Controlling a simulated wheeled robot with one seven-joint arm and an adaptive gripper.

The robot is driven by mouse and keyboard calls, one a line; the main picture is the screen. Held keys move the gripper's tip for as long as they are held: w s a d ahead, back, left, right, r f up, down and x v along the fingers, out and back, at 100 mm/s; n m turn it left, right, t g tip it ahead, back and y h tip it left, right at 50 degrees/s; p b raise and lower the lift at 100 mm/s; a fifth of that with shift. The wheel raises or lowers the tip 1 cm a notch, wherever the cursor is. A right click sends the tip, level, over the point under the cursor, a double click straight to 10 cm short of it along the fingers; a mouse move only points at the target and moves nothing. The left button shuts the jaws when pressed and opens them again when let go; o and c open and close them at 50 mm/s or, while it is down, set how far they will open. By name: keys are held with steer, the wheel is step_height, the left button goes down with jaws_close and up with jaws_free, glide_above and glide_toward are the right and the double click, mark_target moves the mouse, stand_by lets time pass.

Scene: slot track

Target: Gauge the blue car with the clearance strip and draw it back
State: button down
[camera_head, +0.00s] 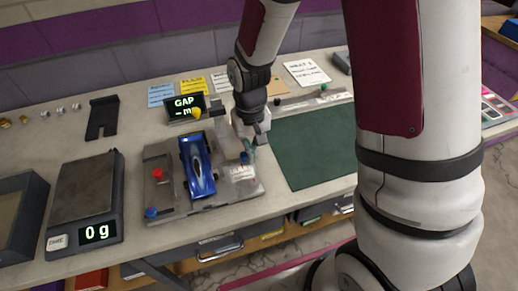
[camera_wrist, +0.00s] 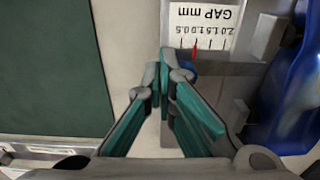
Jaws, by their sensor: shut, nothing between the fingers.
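The blue car (camera_head: 198,165) sits in the grey fixture (camera_head: 168,213) on the table. Its side also shows at the right edge of the wrist view (camera_wrist: 290,95). My gripper (camera_head: 247,152) is shut and empty, just right of the car. In the wrist view its teal fingertips (camera_wrist: 167,72) are together beside a small blue knob (camera_wrist: 188,68), partly hidden behind them; contact cannot be told. A white GAP mm scale (camera_wrist: 205,25) with a red pointer lies beyond the tips. I cannot pick out the clearance strip with certainty.
The GAP display (camera_head: 186,106) shows a dash. Red (camera_head: 158,174) and blue (camera_head: 151,212) knobs stand on the fixture's left side. A scale (camera_head: 85,200) reading 0 g is at left. A green mat (camera_head: 313,150) lies clear to the right.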

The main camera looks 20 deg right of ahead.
steer(key=shift+a, duration=0.8)
stand_by(0.4)
steer(key=shift+d, duration=0.4)
stand_by(0.8)
step_height(320, 180, up, 8)
steer(key=p, duration=0.4)
steer(key=shift+p, duration=0.35)
stand_by(1.3)
steer(key=s+d+r+t, duration=0.1)
steer(key=s+d+r, duration=0.15)
steer(key=r, duration=0.55)
steer(key=s+d+r+t, duration=0.1)
steer(key=s+r, duration=0.3)
steer(key=r, duration=0.3)
steer(key=s+d+r+t, duration=0.1)
steer(key=s+r, duration=0.3)
steer(key=s, duration=0.3)
steer(key=s+d+r+t, duration=0.2)
steer(key=s+r, duration=0.2)
steer(key=s, duration=0.3)
steer(key=shift+r, duration=0.25)
